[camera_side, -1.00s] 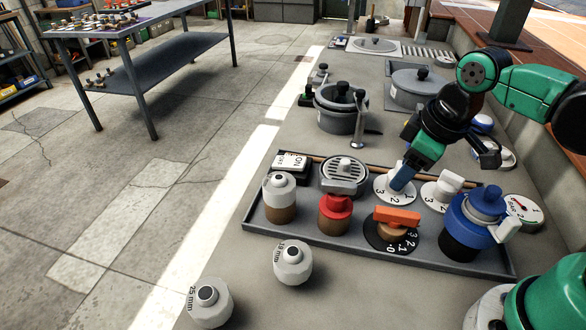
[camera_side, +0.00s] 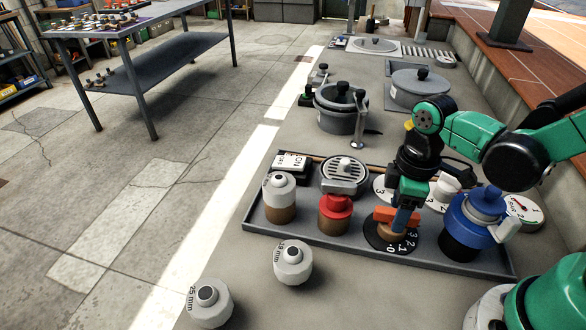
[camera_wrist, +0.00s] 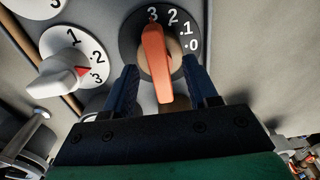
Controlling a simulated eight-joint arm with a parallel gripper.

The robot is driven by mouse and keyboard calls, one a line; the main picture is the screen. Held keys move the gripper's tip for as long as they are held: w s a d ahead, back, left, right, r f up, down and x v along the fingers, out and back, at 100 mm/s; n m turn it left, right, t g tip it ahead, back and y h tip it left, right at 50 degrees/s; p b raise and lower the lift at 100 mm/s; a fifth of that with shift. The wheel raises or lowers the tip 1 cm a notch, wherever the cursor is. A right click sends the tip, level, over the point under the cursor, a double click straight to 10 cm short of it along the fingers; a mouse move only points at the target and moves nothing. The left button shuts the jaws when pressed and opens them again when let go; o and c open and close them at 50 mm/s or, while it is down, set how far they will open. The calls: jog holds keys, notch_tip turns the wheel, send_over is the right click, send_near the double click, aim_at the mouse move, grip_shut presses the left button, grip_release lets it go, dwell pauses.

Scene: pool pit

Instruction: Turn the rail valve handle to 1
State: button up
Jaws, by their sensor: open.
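An orange bar handle (camera_wrist: 157,62) sits on a brown hub over a black dial (camera_wrist: 133,28) marked 0, 1, 2 and 3. In the wrist view its far end lies by the 3. In the side view the handle (camera_side: 381,214) and the dial (camera_side: 375,238) are partly covered by my gripper (camera_side: 402,228). My gripper (camera_wrist: 159,68) is open, with one dark blue finger on each side of the handle. Gaps show between the fingers and the handle in the wrist view. I cannot tell whether this is the handle named as the rail valve.
A white dial with a white knob (camera_wrist: 58,80) is on the left in the wrist view. In the side view, a red-topped valve (camera_side: 335,212) and a blue valve (camera_side: 480,215) flank the orange handle in the grey tray (camera_side: 305,238). A gauge (camera_side: 524,210) stands at right.

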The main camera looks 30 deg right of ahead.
grip_shut()
jog(key=shift+m, duration=0.3)
jog(key=m, duration=0.5)
jog(key=shift+m, duration=0.3)
jog(key=m, duration=0.5)
jog(key=shift+m, duration=0.4)
dwell(0.4)
grip_release()
